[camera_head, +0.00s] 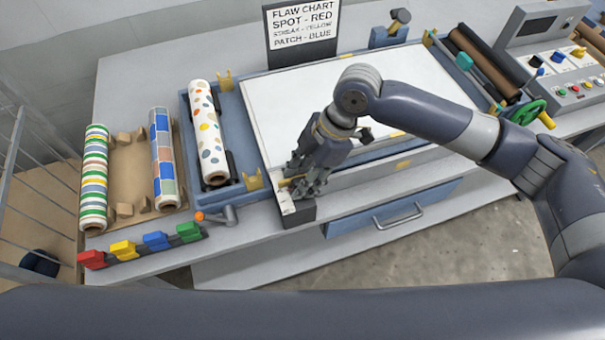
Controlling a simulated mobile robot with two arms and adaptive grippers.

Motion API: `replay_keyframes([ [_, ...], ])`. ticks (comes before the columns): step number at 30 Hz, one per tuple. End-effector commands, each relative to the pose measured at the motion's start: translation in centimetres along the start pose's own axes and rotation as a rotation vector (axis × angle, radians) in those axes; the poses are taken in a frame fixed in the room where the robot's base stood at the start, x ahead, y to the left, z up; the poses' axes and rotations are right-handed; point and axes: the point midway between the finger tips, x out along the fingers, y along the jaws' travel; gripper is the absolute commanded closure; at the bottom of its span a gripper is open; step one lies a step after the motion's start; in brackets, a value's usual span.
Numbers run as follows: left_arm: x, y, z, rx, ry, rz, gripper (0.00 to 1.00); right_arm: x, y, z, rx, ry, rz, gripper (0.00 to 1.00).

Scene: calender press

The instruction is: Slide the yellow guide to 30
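My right gripper (292,190) reaches down at the front left corner of the white flat panel (330,95), just above a small dark block (298,215) on the bench's front rail. A bit of yellow (284,182), possibly the yellow guide, shows right at its fingertips. The fingers cover most of it, so I cannot tell whether they hold it or are open. No scale numbers, nor a 30, can be read on the rail. My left gripper is not in view.
A dotted roll (209,135) lies in the blue frame left of the panel. Striped (94,180) and checked (163,160) rolls lie farther left. Colored blocks (122,250) and an orange-knobbed lever (228,215) stand near the front edge.

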Motion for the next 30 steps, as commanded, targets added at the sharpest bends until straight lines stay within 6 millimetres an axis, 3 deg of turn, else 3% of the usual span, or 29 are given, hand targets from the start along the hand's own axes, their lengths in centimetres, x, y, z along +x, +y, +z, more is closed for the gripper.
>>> replay_keyframes([
  [1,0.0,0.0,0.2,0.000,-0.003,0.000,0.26,0.0,0.0,0.0,0.000,0.000,0.000,0.68],
  [5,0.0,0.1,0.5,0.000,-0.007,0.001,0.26,0.0,0.0,0.0,0.000,0.000,0.000,0.97],
  [6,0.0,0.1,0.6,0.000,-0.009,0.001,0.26,0.0,0.0,0.0,0.000,0.000,0.000,1.00],
  [12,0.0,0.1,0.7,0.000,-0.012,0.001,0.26,-0.1,0.4,0.0,0.000,0.001,0.000,1.00],
  [24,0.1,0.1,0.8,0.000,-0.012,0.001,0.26,0.0,5.6,-0.1,0.001,0.001,0.001,1.00],
  [30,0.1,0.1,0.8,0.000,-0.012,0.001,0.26,0.0,5.9,0.0,0.000,0.000,0.000,1.00],
])
